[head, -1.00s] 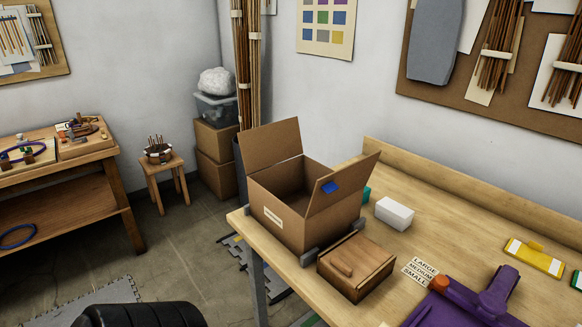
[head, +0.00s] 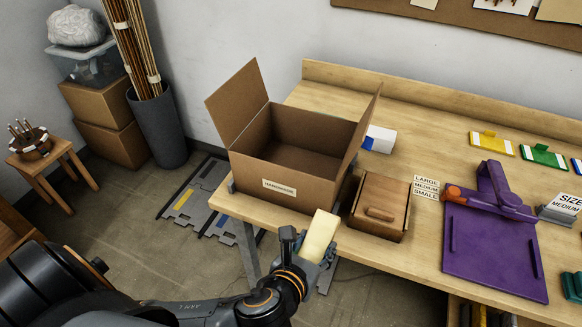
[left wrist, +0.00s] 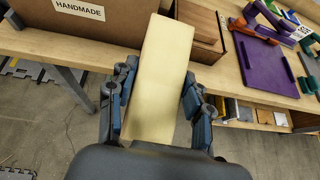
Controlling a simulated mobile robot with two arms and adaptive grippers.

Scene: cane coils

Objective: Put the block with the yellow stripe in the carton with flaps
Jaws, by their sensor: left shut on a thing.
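My left gripper (head: 308,258) is shut on a pale yellow block (head: 321,234). The block sticks up from the fingers in front of the table's front edge. In the left wrist view the block (left wrist: 163,70) lies between the two fingers (left wrist: 157,100); I make out no separate stripe on it. The open carton with flaps (head: 292,190) stands on the table's left end, behind and left of the block. Its flaps spread up and its inside looks empty. The carton (left wrist: 105,22) also shows in the left wrist view. My right gripper is not in view.
A lidded wooden box (head: 380,207) stands right of the carton. A white block with a blue patch (head: 380,139) lies behind the right flap. A purple board (head: 490,245) and colored stands lie farther right. The table (head: 330,88) is clear toward the back.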

